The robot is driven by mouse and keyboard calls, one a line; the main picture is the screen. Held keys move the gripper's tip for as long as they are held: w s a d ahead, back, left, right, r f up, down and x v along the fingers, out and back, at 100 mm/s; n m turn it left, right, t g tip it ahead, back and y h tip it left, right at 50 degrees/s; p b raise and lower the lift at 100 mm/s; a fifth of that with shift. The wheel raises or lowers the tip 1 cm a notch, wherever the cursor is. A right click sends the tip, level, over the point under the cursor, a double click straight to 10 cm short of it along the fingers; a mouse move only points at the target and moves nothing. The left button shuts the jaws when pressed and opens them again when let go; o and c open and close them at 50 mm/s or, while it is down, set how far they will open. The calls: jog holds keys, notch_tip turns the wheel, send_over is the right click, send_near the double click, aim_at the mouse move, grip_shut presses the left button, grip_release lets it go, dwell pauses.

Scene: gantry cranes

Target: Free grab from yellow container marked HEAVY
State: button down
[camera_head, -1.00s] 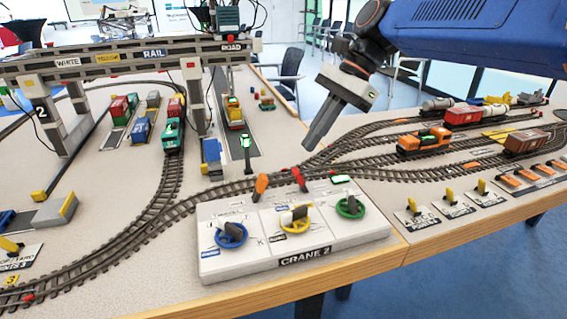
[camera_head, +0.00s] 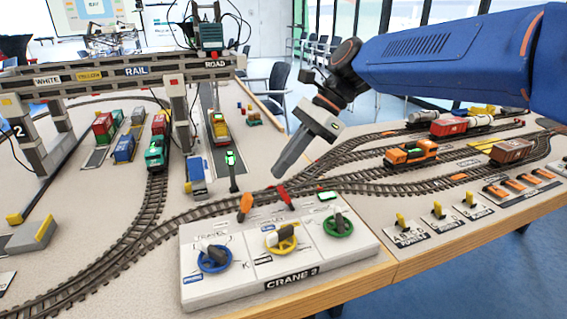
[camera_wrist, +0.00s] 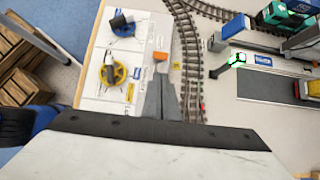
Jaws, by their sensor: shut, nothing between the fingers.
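My gripper (camera_head: 280,172) is shut and empty, above and behind the CRANE 2 panel (camera_head: 220,281), near the red lever (camera_head: 283,195); its fingers (camera_wrist: 164,98) also show in the wrist view. The panel has a blue knob (camera_head: 214,259), a yellow knob (camera_head: 282,238), a green knob (camera_head: 338,224) and an orange lever (camera_head: 245,203). A dark green crane trolley (camera_head: 209,37) sits on the gantry near the ROAD label. Below it, a yellow container (camera_head: 220,129) appears on a vehicle in the road lane. I cannot read HEAVY on it or make out the grab.
Curved tracks (camera_head: 150,215) run behind and left of the panel. A teal locomotive (camera_head: 156,153) and an orange locomotive (camera_head: 410,153) stand on tracks. Several yellow levers (camera_head: 438,209) line the front right. A lit signal post (camera_head: 232,170) stands behind the panel.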

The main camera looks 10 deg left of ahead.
aim_at(244, 209)
jog(key=shift+x, duration=3.6)
